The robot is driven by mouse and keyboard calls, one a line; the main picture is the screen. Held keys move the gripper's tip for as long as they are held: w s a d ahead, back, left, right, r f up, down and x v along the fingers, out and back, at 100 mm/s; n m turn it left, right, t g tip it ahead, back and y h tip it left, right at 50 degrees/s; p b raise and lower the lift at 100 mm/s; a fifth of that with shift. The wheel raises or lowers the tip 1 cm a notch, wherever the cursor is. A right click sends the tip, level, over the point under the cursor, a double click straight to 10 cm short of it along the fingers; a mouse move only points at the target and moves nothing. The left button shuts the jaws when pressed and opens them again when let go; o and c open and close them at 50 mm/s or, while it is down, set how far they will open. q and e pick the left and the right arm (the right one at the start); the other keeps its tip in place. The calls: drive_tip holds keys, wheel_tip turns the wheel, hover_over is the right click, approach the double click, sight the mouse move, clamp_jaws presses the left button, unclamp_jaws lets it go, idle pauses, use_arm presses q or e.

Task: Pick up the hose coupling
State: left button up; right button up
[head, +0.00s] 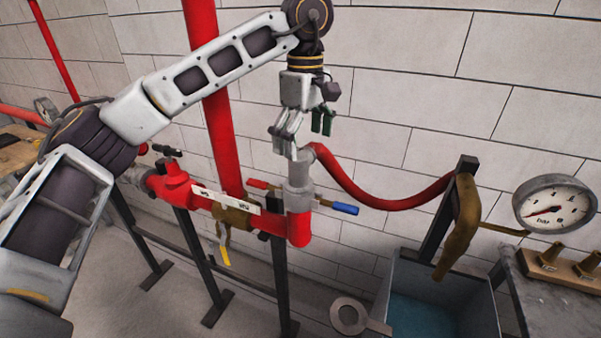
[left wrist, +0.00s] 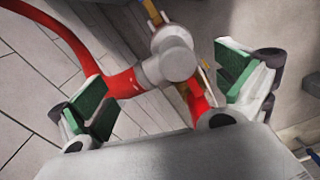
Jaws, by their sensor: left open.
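The grey hose coupling (head: 300,173) sits upright on top of the red pipe's vertical outlet, and the red hose (head: 385,200) leaves it toward the right. In the left wrist view the coupling (left wrist: 168,62) shows as a rounded grey body between the two green-padded fingers. My left gripper (head: 302,132) points down just above the coupling, fingers spread, with nothing held. In the left wrist view the gripper (left wrist: 165,90) has a clear gap on each side of the coupling. Contact is not visible. My right gripper is in neither view.
A blue-handled valve lever (head: 338,207) stands out to the right below the coupling. A brass nozzle (head: 458,226) hangs over a grey tank (head: 395,290). A pressure gauge (head: 553,206) stands at the right. The tiled wall is behind.

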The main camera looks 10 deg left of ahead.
sight(305, 152)
use_arm(q)
wheel_tip(305, 152, down, 3)
drive_tip(key=shift+f, duration=0.25)
idle(0.4)
drive_tip(key=c, duration=1.3)
wheel_tip(305, 152, up, 7)
wheel_tip(305, 152, up, 2)
drive_tip(key=shift+r+p, duration=0.1)
drive_tip(key=shift+p, duration=0.2)
drive_tip(key=shift+r, duration=0.45)
